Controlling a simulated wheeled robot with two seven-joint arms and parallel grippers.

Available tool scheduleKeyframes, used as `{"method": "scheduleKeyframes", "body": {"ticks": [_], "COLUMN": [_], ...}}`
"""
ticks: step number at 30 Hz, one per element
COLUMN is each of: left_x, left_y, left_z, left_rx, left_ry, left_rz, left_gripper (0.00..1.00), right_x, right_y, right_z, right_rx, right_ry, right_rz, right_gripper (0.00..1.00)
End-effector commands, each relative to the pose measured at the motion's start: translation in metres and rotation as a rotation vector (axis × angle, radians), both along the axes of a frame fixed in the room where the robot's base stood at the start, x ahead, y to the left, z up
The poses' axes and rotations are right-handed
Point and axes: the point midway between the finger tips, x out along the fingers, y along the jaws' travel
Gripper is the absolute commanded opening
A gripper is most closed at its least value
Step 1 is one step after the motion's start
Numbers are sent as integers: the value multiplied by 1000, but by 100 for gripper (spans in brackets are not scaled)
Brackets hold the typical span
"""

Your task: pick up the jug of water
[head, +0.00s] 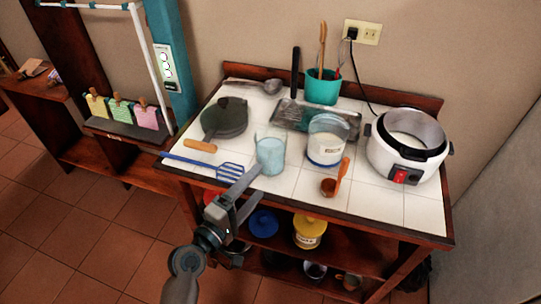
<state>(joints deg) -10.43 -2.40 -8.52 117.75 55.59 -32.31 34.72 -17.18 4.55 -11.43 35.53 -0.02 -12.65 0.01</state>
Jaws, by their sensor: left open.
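The jug of water (271,156) is a clear, light blue vessel standing upright on the white tiled tabletop, near the front edge and left of centre. My left gripper (254,183) reaches up from the lower left, just in front of the jug. It is open, and its fingers point toward the jug's lower part. I cannot tell from this view whether a finger touches the jug. My right gripper does not show.
A blue slotted spatula (203,164) and a dark pan (224,118) lie to the left. A teal utensil pot (322,87) is behind. Shelves below hold several containers.

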Motion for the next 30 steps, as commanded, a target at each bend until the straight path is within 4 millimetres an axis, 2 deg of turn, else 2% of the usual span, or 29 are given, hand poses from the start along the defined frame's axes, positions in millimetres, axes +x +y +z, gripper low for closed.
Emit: {"method": "scheduleKeyframes", "body": {"ticks": [8,14,19,30], "left_x": [8,31,45,47], "left_y": [-3,-11,-21,-23], "left_z": [3,6,3,1], "left_rx": [0,-1,0,0], "left_ry": [0,0,0,0], "left_rz": [1,1,0,0], "left_gripper": [75,75,75,75], "right_x": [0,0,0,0], "right_y": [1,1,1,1], "right_z": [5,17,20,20], "right_rx": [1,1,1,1], "right_ry": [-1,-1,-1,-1], "right_rz": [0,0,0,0], "right_gripper": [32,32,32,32]}}
